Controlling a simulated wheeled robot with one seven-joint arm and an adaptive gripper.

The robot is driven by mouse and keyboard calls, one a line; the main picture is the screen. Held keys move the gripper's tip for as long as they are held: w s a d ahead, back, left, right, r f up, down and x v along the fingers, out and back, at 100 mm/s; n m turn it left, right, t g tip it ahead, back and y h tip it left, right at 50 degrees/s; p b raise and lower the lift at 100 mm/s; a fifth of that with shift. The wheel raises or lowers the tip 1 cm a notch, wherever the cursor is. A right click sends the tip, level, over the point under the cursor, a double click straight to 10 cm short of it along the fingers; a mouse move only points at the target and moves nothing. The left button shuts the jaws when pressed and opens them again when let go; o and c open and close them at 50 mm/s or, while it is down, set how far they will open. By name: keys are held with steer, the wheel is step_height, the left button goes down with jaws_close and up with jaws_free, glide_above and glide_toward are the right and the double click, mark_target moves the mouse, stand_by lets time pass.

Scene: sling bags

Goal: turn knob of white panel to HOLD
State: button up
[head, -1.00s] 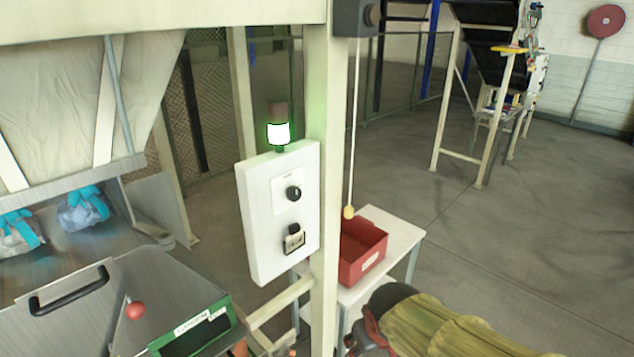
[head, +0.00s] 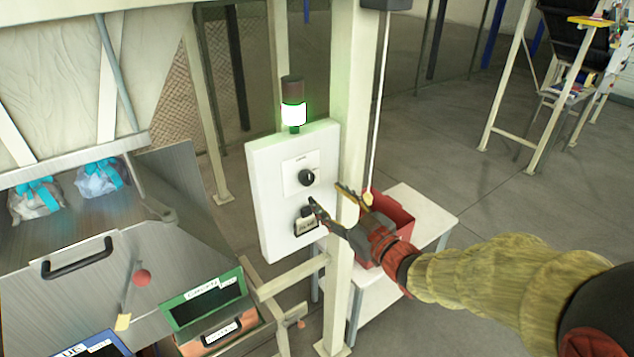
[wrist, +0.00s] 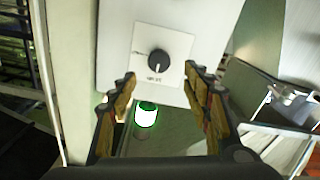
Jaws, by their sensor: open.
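The white panel (head: 268,200) is fixed to a cream post, upright, in the head view. Its black round knob (head: 307,177) sits on a pale label plate in the upper half. In the wrist view the knob (wrist: 156,60) shows ahead, above and between my fingertips, with a light pointer mark towards the lower part of the dial. The label words are too small to read. My gripper (head: 331,194) is open and empty, in front of the panel's right side, below and right of the knob. In the wrist view my gripper (wrist: 160,82) does not touch the knob.
A lit green-white lamp (head: 293,114) stands on the panel's top. A second black control (head: 306,222) sits below the knob. The cream post (head: 345,120) runs beside the panel. A red bin (head: 397,212) on a white table is behind my gripper.

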mark_target(309, 180)
steer(key=x, duration=0.7)
steer(key=shift+w+a, duration=0.15)
steer(key=shift+w, duration=0.15)
steer(key=c, duration=0.3)
steer(key=c, duration=0.8)
steer(key=shift+c, duration=0.3)
